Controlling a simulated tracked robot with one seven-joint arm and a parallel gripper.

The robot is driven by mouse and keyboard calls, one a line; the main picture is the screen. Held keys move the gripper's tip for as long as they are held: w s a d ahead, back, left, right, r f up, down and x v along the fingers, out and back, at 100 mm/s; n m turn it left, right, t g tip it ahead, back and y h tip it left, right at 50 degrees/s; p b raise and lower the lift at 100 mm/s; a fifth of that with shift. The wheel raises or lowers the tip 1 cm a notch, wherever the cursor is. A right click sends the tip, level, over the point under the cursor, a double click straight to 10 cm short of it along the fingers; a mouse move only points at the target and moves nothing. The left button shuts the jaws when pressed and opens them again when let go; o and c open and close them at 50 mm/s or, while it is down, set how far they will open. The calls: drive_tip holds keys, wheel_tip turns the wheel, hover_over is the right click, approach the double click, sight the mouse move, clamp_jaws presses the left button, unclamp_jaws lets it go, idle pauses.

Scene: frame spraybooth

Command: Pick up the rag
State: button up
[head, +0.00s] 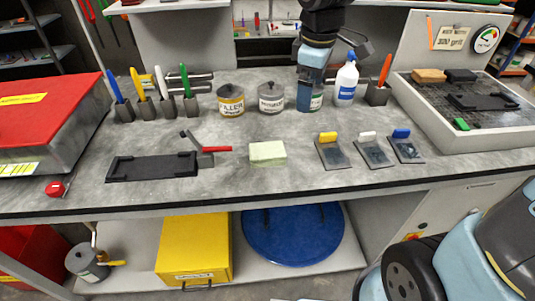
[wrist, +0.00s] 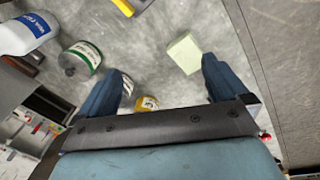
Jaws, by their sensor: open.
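The rag (head: 267,152) looks like a pale green, block-shaped folded cloth. It lies flat near the front middle of the grey workbench (head: 225,185). It also shows in the wrist view (wrist: 184,52), beyond the fingers and nearer the right one, with nothing touching it. My gripper (head: 310,92) hangs over the back of the bench, to the right of the rag and farther back. In the wrist view my gripper (wrist: 160,85) has its two dark blue fingers wide apart, with no object held between them.
A filler can (head: 231,99), a grey can (head: 271,97) and a white bottle (head: 346,82) stand along the back. A black tray (head: 152,167) and a red-handled tool (head: 217,149) lie left of the rag. Several scrapers (head: 331,152) lie to its right. Bench around the rag is clear.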

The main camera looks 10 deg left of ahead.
drive_tip(key=a+f+n+g, duration=0.2)
drive_tip(key=a+f+n, duration=0.4)
drive_tip(key=a, duration=0.4)
hover_over(265, 150)
drive_tip(key=f, duration=0.8)
drive_tip(key=shift+a+f, duration=0.2)
drive_tip(key=shift+a, duration=0.1)
drive_tip(key=shift+d+f, duration=0.15)
drive_tip(key=shift+f, duration=1.2)
drive_tip(key=shift+d+f, duration=0.15)
drive_tip(key=shift+f, duration=1.15)
drive_tip(key=shift+c, duration=0.5)
drive_tip(key=c, duration=1)
drive_tip(key=shift+o, duration=0.2)
drive_tip(key=shift+r, duration=0.15)
